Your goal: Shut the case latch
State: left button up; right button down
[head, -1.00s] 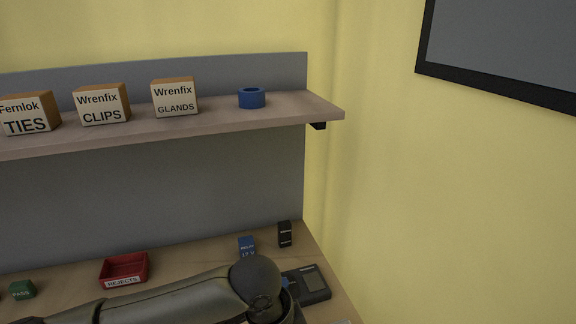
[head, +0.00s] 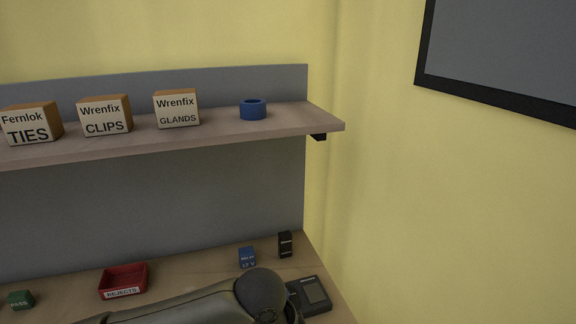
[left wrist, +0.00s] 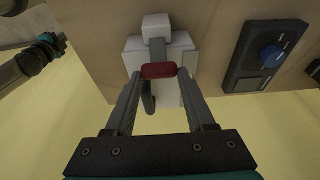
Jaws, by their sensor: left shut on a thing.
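In the left wrist view a pale grey-white case (left wrist: 188,58) with a smaller white block and a grey strip on top of it lies by the bench edge. A red bar (left wrist: 158,71), seemingly the latch's handle, sits across the grey strip. My left gripper (left wrist: 159,73) is shut on this red bar, one finger at each end. A dark grey curved piece hangs below the bar beside the left finger. Whether the latch is closed I cannot tell. In the head view the case and the left gripper are out of sight. My right gripper is not clearly seen.
A dark meter (left wrist: 264,56) with a blue dial lies right of the case; it also shows in the head view (head: 315,294). A red REJECTS tray (head: 124,281), a blue block (head: 247,257) and a black block (head: 285,244) stand on the bench. A shelf (head: 225,136) runs above.

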pick_arm(q)
jog(key=shift+d+f, duration=0.2)
jog(key=shift+d, duration=0.1)
jog(key=shift+w+d+f, duration=0.15)
jog(key=shift+d+f, duration=0.2)
jog(key=shift+f, duration=0.25)
jog(key=o, duration=1.2)
jog(key=shift+d, duration=0.2)
jog(key=shift+w+a, duration=0.1)
